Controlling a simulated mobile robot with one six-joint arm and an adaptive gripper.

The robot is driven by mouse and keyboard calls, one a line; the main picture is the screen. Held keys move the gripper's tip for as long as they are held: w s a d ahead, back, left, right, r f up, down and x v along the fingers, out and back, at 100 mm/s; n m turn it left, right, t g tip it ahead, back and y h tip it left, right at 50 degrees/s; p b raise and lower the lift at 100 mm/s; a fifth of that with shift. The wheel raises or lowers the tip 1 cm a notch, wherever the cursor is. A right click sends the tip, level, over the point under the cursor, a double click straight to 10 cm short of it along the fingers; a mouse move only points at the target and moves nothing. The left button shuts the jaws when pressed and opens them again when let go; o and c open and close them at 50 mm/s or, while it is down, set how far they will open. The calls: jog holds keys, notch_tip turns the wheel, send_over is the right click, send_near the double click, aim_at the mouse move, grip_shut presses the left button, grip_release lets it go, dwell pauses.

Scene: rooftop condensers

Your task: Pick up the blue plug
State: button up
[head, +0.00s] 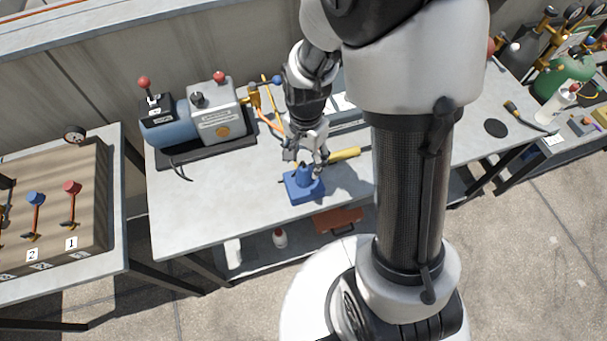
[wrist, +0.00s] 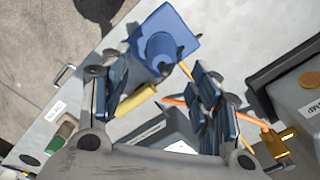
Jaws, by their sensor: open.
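The blue plug (head: 304,189) stands upright on the grey workbench near its front edge. It has a square base with a narrower round post on top. My gripper (head: 305,160) is open above it, fingers pointing down around the level of the post's top. In the wrist view the plug (wrist: 160,42) shows just beyond the fingertips, its post lying in line with the gap between my open fingers (wrist: 158,70). I see no clear contact; the exact height gap cannot be told.
A yellow cylinder (head: 343,155) lies close beside the plug on the right. A vacuum pump (head: 210,112) on a black tray stands at the back left. A red item (head: 338,220) sits on the lower shelf. Bare bench lies left of the plug.

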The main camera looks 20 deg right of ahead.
aim_at(304, 169)
notch_tip(304, 169, down, 6)
jog(key=shift+a+r+b, duration=0.1)
jog(key=shift+a+b, duration=0.05)
jog(key=shift+b, duration=1.05)
jog(key=shift+r, duration=0.1)
jog(key=c, duration=1.2)
jog(key=shift+o, duration=0.2)
jog(key=shift+r, duration=0.1)
